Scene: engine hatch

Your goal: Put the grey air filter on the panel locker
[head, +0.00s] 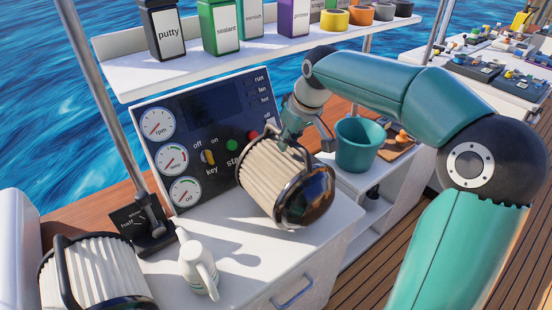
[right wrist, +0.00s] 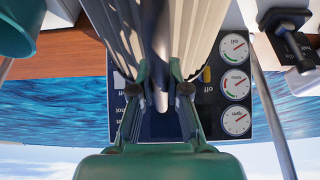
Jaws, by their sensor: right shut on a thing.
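My right gripper (head: 287,138) is shut on a pleated air filter (head: 272,180) with pale cream-grey pleats and a dark glossy end cap. The filter is tilted, above the white top of the panel locker (head: 218,268), in front of the gauge panel. A shadow lies on the top beside it; whether the filter touches the top is unclear. In the right wrist view the gripper (right wrist: 160,95) has its fingers closed about a narrow bar along the filter (right wrist: 185,35). A second pleated filter (head: 105,270) with a black handle stands at the lower left. My left gripper is out of view.
A white-green jug (head: 198,268) and a black lever box (head: 140,225) stand left on the locker. The gauge panel (head: 205,110) rises behind. A shelf of bottles (head: 260,50) hangs above. A teal bucket (head: 358,145) stands at right. Free top lies right of the jug.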

